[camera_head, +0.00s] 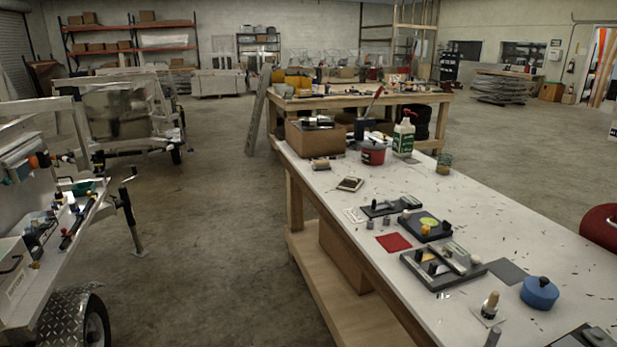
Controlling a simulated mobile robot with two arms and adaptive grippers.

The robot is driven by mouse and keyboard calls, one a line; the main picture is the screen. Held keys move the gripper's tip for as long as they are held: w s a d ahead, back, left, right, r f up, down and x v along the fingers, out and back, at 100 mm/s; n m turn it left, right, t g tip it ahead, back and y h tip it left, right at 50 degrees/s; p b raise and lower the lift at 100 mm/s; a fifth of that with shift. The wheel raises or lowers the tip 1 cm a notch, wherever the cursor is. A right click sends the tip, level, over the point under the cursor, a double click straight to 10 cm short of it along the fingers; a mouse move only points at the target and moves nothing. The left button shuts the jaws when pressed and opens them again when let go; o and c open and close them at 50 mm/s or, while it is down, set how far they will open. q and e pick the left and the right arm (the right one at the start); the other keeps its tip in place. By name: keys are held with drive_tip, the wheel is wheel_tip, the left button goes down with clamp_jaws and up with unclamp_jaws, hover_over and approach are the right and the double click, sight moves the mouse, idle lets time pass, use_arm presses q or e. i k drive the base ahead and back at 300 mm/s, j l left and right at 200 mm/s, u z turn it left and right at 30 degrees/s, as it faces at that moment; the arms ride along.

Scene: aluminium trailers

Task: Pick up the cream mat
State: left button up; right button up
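I cannot single out the cream mat for certain. A small pale square (355,215) with faint reddish marks lies flat near the left edge of the white-topped workbench (470,207). A cream-topped piece with a dark edge (349,184) lies farther back. Another pale square (478,316) lies under a dark-based piece with a wooden top (490,304) near the front. Neither of my grippers shows in the head view.
Dark trays with tools (440,272) and a blue lidded pot (540,292) crowd the near bench. A cardboard box (316,138) and a green-labelled bottle (403,138) stand at its far end. A trailer (60,230) stands left; open concrete floor (225,240) lies between.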

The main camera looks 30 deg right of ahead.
sight(352, 184)
drive_tip(key=i+z, duration=0.25)
drive_tip(key=i, duration=0.5)
drive_tip(key=i+z, duration=0.3)
drive_tip(key=i, duration=0.4)
drive_tip(key=i+z, duration=0.5)
drive_tip(key=i+j+z, duration=0.1)
drive_tip(key=i+z, duration=0.35)
drive_tip(key=k, duration=0.1)
